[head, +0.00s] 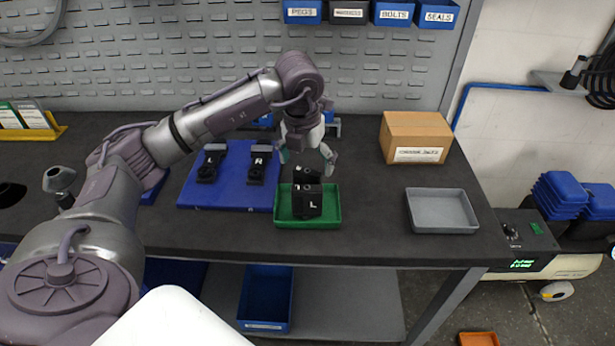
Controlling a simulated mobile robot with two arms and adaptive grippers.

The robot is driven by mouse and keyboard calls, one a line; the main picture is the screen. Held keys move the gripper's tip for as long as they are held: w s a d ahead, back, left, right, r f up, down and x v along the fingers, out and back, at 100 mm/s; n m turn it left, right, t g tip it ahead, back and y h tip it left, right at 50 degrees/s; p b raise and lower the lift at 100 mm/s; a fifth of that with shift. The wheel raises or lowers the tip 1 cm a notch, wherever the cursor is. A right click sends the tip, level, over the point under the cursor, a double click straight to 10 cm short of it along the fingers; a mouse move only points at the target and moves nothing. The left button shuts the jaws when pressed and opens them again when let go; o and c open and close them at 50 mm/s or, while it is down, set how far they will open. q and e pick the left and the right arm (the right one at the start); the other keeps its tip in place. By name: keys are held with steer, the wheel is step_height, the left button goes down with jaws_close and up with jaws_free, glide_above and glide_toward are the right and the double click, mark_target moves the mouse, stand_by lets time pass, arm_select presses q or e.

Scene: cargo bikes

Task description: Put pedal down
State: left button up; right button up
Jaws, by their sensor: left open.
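My left gripper (308,157) is open, with its fingers pointing down over the back of the green tray (333,217). A black pedal (308,203) marked "L" stands upright in this tray. Another black pedal (306,176) stands just behind it, below and between the spread fingertips; I cannot tell whether they touch it. Two more black pedals, a left one (210,164) and a right one (258,165) marked "R", lie on the blue mat (230,195) to the left of the tray. My right gripper is out of view.
An empty grey tray (442,211) sits to the right on the dark bench, with a cardboard box (415,137) behind it. The bench between the green and grey trays is clear. A perforated back panel (180,55) rises behind. A blue bin (265,298) stands on the lower shelf.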

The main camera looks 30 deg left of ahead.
arm_select(q)
step_height(320, 180, up, 6)
steer(key=s, duration=0.1)
steer(key=shift+r+b, duration=0.2)
steer(key=shift+b, duration=0.1)
steer(key=shift+d+f, duration=0.1)
